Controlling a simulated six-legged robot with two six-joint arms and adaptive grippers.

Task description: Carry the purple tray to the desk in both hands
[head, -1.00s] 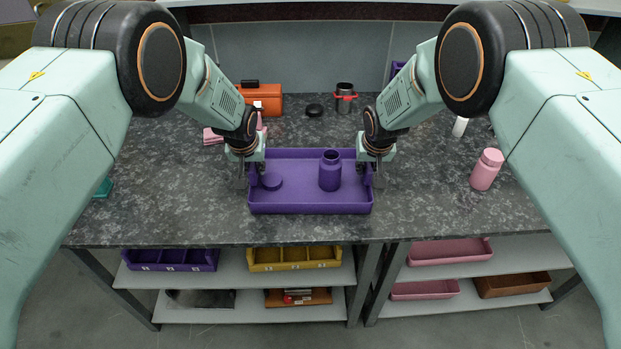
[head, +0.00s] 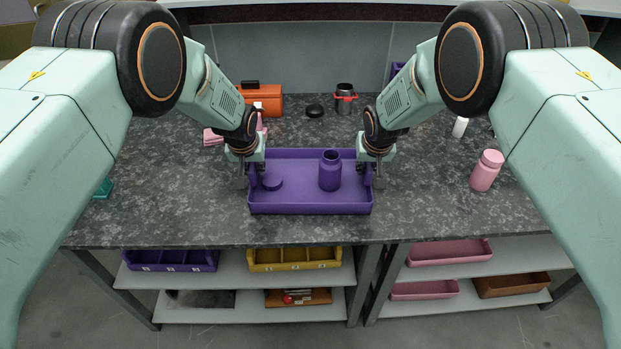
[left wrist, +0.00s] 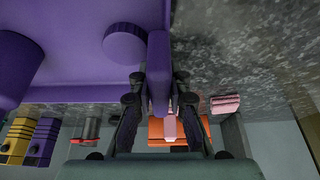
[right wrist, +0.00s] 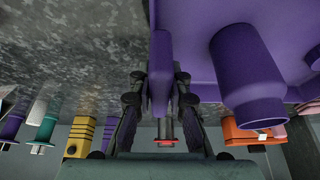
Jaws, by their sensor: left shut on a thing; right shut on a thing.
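The purple tray (head: 310,207) is at the middle of the dark speckled desk (head: 420,215) in the head view. A purple open-necked bottle (head: 330,172) stands upright in its right half and a round purple lid (head: 272,183) lies in its left half. My left gripper (head: 254,180) is shut on the tray's left end wall; the wall shows between the fingers in the left wrist view (left wrist: 159,75). My right gripper (head: 372,180) is shut on the right end wall, seen between the fingers in the right wrist view (right wrist: 160,75). I cannot tell whether the tray touches the desk.
A pink bottle (head: 486,171) stands to the right. Behind the tray are an orange box (head: 265,98), a black ring (head: 314,110), a dark cup with a red band (head: 345,98) and a pink cloth (head: 213,137). Shelves below hold bins (head: 295,258).

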